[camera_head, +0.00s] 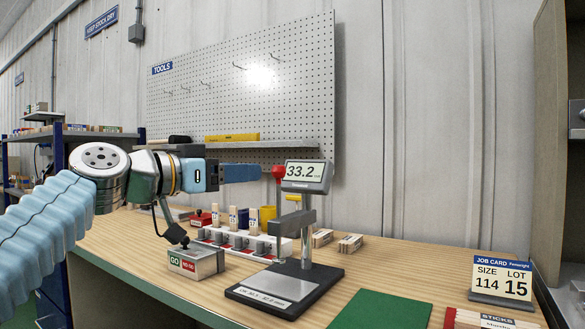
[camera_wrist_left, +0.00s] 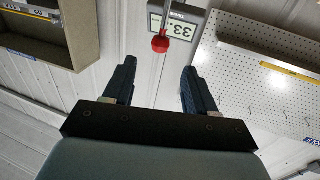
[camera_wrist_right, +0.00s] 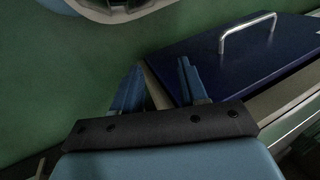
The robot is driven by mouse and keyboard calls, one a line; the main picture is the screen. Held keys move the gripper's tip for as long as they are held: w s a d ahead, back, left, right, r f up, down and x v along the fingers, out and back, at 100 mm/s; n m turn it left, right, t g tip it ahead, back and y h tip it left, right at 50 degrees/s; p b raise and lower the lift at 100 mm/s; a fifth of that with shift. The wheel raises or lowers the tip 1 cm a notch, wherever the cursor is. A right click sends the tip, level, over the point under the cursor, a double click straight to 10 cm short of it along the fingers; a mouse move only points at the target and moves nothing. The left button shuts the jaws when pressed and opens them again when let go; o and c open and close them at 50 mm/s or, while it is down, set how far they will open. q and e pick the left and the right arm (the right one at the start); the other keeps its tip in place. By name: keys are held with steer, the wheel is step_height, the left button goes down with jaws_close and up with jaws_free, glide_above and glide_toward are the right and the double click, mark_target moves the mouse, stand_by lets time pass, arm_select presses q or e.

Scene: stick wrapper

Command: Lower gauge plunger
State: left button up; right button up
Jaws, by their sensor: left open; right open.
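The gauge stands on the bench with a dark base plate (camera_head: 285,292), an upright post and a grey display (camera_head: 307,176) reading 33.2. A red knob (camera_head: 278,172) sits at the display's left side; it also shows in the left wrist view (camera_wrist_left: 160,44). My left gripper (camera_head: 258,173) is level with the red knob and just left of it in the head view. In the left wrist view its two fingers (camera_wrist_left: 157,80) are spread and empty, with the knob ahead, between their lines. My right gripper (camera_wrist_right: 158,82) shows only in the right wrist view, open and empty.
A grey GO/NO-GO box (camera_head: 196,262) and a white rack (camera_head: 240,244) with several slots stand left of the gauge. A green mat (camera_head: 382,310), a job card (camera_head: 501,279) and wooden blocks (camera_head: 350,243) lie to the right. A dark blue panel with a handle (camera_wrist_right: 235,55) is near my right gripper.

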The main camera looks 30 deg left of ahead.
mark_target(273, 169)
arm_select(q)
steer(key=p+x, duration=0.2)
steer(key=x, duration=0.8)
steer(key=shift+w+d+p, duration=0.15)
steer(key=shift+w+p, duration=0.1)
steer(key=shift+p, duration=0.1)
steer(key=shift+w+d, duration=0.2)
steer(key=shift+w, duration=0.25)
jaws_close()
steer(key=shift+f, duration=0.1)
